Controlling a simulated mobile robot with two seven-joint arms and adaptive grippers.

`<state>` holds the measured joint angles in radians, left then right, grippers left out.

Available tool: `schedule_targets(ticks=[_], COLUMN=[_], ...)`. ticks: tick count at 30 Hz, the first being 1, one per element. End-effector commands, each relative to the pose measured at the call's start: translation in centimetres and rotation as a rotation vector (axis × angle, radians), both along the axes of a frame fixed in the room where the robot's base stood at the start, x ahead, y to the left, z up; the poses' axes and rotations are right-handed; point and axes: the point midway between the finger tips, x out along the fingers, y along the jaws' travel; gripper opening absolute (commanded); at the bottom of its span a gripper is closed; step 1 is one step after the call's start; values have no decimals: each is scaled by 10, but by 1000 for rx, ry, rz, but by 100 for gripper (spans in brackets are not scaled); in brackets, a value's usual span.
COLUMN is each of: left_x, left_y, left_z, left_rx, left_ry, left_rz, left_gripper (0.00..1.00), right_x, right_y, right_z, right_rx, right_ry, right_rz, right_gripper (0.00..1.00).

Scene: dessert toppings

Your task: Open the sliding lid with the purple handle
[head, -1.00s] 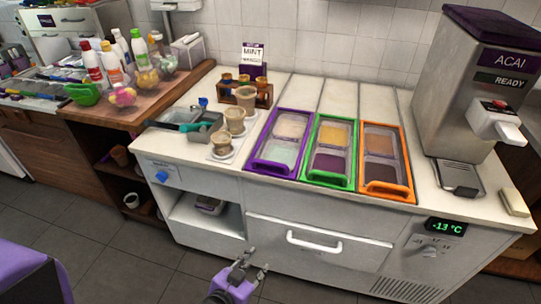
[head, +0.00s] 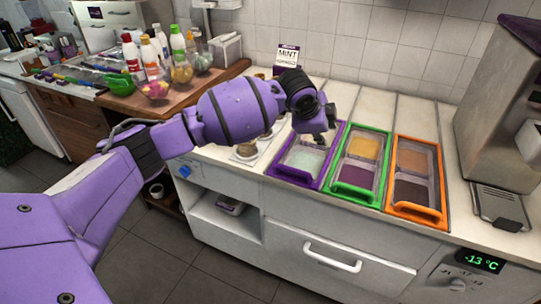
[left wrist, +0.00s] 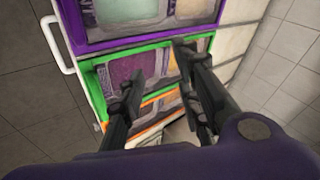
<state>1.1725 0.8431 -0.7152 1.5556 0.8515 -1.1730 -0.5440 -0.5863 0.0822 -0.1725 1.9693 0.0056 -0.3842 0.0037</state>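The sliding lid with the purple handle (head: 291,176) is the left one of three framed lids on the counter. It looks shut, with pale contents showing through its clear panels. Its purple frame also shows at the top of the left wrist view (left wrist: 110,43). My left gripper (head: 322,138) is above the far part of the purple frame, pointing down and hiding some of it. In the left wrist view its two fingers (left wrist: 158,60) are apart with nothing between them, over the green frame. I cannot tell any contact. My right gripper is not in view.
A green-framed lid (head: 352,194) and an orange-framed lid (head: 415,216) are to the right. A cup (head: 246,150) stands left of the purple frame, partly behind my arm. A MINT sign (head: 288,55) is behind. The acai machine (head: 500,110) stands at right.

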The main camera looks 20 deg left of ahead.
Motion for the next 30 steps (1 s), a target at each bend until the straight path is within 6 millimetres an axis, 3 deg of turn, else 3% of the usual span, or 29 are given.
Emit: schedule_targets(ticks=[2,5,7,11,14,24,30], left_x=[-3,-30,-49,-68,-69,-59,-55], left_y=[29,57,63,68,69,68,68], left_z=[11,-11,-24,-30,-35,-86,-104], left_rx=[100,187,219,262,279,279,278], left_ry=[83,240,328,411,417,415,413], left_rz=[-18,-61,-107,-183,-206,-206,-206], left_gripper=[31,31,31,31,31,31,31], right_x=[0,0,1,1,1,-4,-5], right_y=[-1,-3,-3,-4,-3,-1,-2], right_z=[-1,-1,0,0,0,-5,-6], right_rx=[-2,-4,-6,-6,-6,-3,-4], right_ry=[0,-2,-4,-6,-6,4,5], right_rz=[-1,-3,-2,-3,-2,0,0], right_gripper=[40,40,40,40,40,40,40])
